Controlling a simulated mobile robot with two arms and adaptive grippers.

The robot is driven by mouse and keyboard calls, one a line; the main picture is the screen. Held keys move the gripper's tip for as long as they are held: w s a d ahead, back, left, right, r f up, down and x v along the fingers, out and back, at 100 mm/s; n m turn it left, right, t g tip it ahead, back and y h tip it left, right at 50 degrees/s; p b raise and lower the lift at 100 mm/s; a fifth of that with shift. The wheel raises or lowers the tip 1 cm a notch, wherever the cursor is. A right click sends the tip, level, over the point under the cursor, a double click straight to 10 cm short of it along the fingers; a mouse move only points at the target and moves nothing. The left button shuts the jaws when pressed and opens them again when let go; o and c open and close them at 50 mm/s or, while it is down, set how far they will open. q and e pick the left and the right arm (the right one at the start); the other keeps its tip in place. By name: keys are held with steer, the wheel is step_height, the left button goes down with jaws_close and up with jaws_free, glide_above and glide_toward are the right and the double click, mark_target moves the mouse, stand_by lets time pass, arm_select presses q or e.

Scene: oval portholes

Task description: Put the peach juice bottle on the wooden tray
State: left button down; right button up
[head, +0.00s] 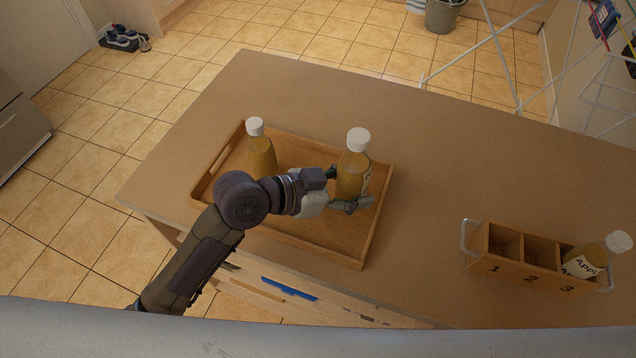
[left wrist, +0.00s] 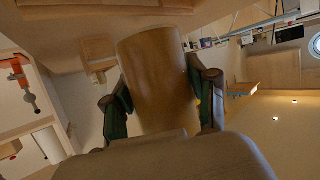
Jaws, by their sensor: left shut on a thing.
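My left gripper (head: 348,190) is shut around a bottle of amber juice with a white cap (head: 353,165). This bottle is upright over the right part of the wooden tray (head: 310,240); I cannot tell if its base touches the tray. Its label is turned away and cannot be read. In the left wrist view the held bottle (left wrist: 158,75) fills the space between the two fingers (left wrist: 162,105). A second amber bottle with a white cap (head: 260,152) stands in the left part of the tray, its lower part partly behind my arm. My right gripper is not in view.
A wooden caddy (head: 482,268) with compartments numbered 1, 2 and 3 stands at the right of the table. An apple juice bottle (head: 590,262) leans in compartment 3; 1 and 2 look empty. The table (head: 440,170) between tray and caddy is clear.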

arm_select(q)
steer(key=w+a+f, duration=0.2)
steer(key=w+a, duration=0.1)
steer(key=w+a+f, duration=0.1)
steer(key=w, duration=0.1)
steer(key=shift+w+a+f, duration=0.15)
steer(key=shift+f, duration=0.25)
steer(key=shift+w+a+f+p, duration=0.25)
steer(key=shift+w+f+p, duration=0.05)
steer(key=shift+f+p, duration=0.05)
step_height(320, 180, down, 3)
steer(key=shift+f+p, duration=0.15)
steer(key=shift+p, duration=0.25)
steer(key=shift+f, duration=0.4)
steer(key=shift+c, duration=1.6)
jaws_free()
steer(key=shift+s, duration=0.1)
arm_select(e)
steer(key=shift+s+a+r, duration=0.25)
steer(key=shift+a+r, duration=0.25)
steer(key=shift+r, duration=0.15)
